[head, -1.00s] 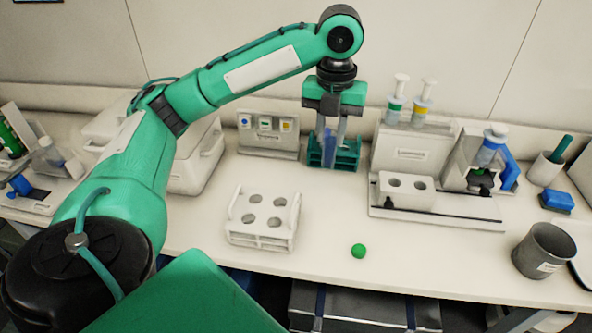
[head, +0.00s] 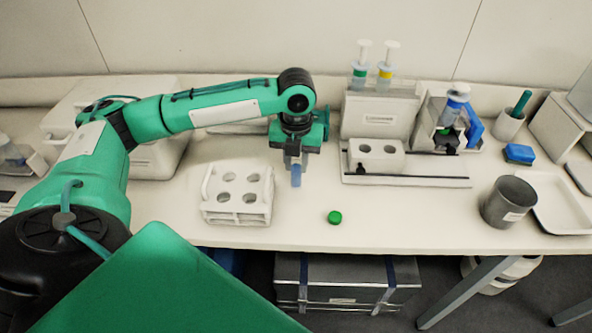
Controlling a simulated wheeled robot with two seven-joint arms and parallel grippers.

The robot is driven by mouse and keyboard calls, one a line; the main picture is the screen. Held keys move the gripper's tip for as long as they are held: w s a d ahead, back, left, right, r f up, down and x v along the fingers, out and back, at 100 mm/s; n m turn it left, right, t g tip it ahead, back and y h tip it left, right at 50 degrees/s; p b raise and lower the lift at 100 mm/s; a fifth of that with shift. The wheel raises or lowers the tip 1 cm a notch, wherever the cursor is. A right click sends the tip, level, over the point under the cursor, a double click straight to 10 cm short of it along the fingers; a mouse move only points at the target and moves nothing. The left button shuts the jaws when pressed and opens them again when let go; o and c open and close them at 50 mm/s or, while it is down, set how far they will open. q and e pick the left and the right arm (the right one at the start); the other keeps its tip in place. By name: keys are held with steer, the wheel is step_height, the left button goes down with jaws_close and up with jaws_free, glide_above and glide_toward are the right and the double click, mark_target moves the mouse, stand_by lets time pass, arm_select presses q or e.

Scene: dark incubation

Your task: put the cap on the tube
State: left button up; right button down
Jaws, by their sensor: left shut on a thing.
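The green cap (head: 334,217) lies on the bare table near its front edge. My left gripper (head: 296,163) is shut on a blue tube (head: 296,176) and holds it upright above the table, behind and to the left of the cap. The tube's upper part is hidden by the gripper. The gripper and tube are apart from the cap. My right gripper is not in view.
A white rack (head: 238,216) with several empty holes stands left of the cap. A green rack (head: 321,124) is partly hidden behind my left gripper. A white block with two holes (head: 376,160) stands on a device to the right. A grey cup (head: 508,202) stands at right.

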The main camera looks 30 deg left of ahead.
mark_target(296, 172)
arm_select(q)
step_height(296, 172, down, 4)
steer(key=shift+r, duration=0.15)
steer(key=o, duration=1)
step_height(296, 172, up, 12)
steer(key=shift+r+b, duration=0.1)
steer(key=shift+b, duration=0.5)
